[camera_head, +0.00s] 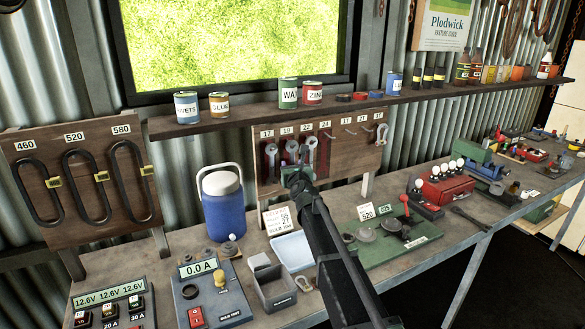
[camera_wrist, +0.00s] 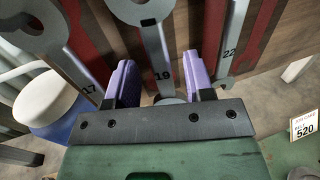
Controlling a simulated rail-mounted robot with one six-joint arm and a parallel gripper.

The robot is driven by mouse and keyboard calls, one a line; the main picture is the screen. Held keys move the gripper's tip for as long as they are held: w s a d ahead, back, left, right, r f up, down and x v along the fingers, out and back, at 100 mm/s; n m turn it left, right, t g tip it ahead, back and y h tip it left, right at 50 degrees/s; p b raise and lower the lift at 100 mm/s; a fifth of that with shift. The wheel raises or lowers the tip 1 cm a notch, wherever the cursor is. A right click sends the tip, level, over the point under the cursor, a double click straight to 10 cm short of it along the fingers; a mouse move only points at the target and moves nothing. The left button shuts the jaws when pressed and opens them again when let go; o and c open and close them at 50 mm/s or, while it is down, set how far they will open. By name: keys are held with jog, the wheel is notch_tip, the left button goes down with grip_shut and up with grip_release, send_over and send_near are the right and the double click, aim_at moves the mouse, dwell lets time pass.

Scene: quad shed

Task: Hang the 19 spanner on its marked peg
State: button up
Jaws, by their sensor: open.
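The 19 spanner (camera_wrist: 158,50) is grey, with "19" on its shank. It hangs upright on the pegboard (camera_head: 350,155), under the 19 label; its upper head shows in the head view (camera_head: 291,147). A red marking lies behind it. My gripper (camera_wrist: 158,65) is open, its purple fingers on either side of the shank with gaps visible. The spanner's lower end is partly hidden behind the gripper body. In the head view my gripper (camera_head: 296,172) is in front of the board and hides the lower part of this spanner.
The 17 spanner (camera_wrist: 55,45) hangs close on the left and the 22 spanner (camera_wrist: 228,45) close on the right. A blue and white jug (camera_head: 223,205) stands left of the board. A shelf with tins (camera_head: 288,94) runs above. Trays and tools crowd the bench.

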jog(key=s+d, duration=0.2)
jog(key=s, duration=0.9)
jog(key=s+a+f+n+g+y, duration=0.2)
jog(key=s+f+n+g, duration=0.95)
jog(key=n, duration=1.25)
jog(key=s+d+f+n+g+h, duration=0.2)
jog(key=s+d+n, duration=0.3)
jog(key=s, duration=0.6)
jog(key=s+d+f+n+g+h, duration=0.3)
jog(key=s+d+f+n+g, duration=0.1)
jog(key=s+d, duration=0.5)
jog(key=shift+s+d+n, duration=0.4)
jog(key=shift+s+n, duration=0.1)
jog(key=shift+s, duration=0.5)
